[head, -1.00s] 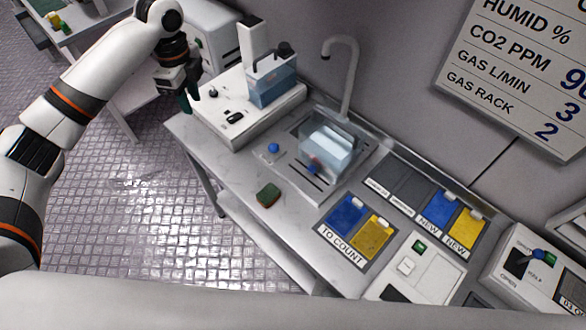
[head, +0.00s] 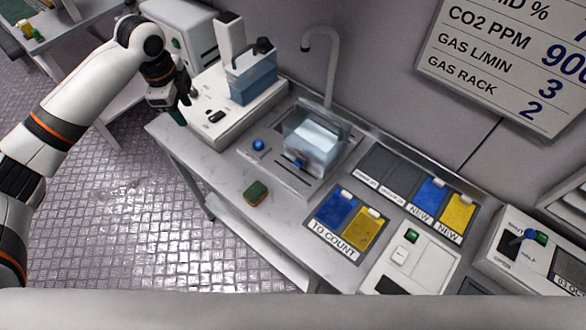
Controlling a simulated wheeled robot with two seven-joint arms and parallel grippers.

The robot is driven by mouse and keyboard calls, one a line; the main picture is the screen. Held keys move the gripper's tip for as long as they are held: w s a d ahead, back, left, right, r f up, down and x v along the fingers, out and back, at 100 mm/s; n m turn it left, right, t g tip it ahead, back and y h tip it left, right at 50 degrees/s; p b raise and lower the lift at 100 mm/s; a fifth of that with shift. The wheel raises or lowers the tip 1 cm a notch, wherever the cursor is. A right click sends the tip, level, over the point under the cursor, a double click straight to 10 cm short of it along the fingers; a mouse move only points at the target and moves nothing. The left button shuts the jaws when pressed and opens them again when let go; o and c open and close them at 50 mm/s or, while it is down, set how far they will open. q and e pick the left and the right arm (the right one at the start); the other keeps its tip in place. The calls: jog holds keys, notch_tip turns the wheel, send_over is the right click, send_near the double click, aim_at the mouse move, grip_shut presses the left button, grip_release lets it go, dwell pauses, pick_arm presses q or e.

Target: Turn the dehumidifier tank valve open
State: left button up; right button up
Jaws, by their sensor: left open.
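A clear tank with pale water (head: 314,142) stands in the sink basin, below the curved tap. A small blue part (head: 299,163), possibly its valve, shows low on the tank's near side; its exact turn is too small to tell. A round blue knob (head: 258,145) sits on the sink deck to the left. My left gripper (head: 181,108) is open and empty, beside the left end of the white machine and well to the left of the tank. It touches neither tank nor knob. My right gripper is not in view.
A white machine (head: 208,117) carries a blue-tinted tank (head: 252,83). A green-brown sponge (head: 256,192) lies on the counter. Blue and yellow cards lie on a TO COUNT mat (head: 316,232). The grey tap (head: 333,70) rises behind the sink. Bare counter (head: 215,160) lies left of the sponge.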

pick_arm(q)
jog(key=s+d+f+n+t+h+b, duration=0.1)
jog(key=d+f+n+t+b, duration=0.2)
jog(key=f, duration=0.4)
jog(key=d+f+n+t+h+b, duration=0.1)
jog(key=d+f+n+h+b, duration=0.15)
jog(key=f+b, duration=0.35)
jog(key=n+t+h+b, duration=0.4)
jog(key=n+h+b, duration=0.1)
jog(key=h+b, duration=0.1)
send_near(296, 165)
jog(key=shift+m, duration=0.25)
jog(key=a, duration=0.1)
jog(key=s+a+r, duration=0.1)
jog(key=s+a, duration=0.1)
jog(key=shift+a+r, duration=0.2)
jog(key=shift+a, duration=0.1)
jog(key=shift+s+d+r, duration=0.15)
jog(key=shift+s+d, duration=0.05)
jog(key=shift+d, duration=0.05)
jog(key=x, duration=1.2)
jog(key=shift+s+d, duration=0.15)
jog(key=shift+s, duration=0.05)
jog(key=shift+c, duration=0.3)
jog(key=shift+r, duration=0.1)
grip_shut()
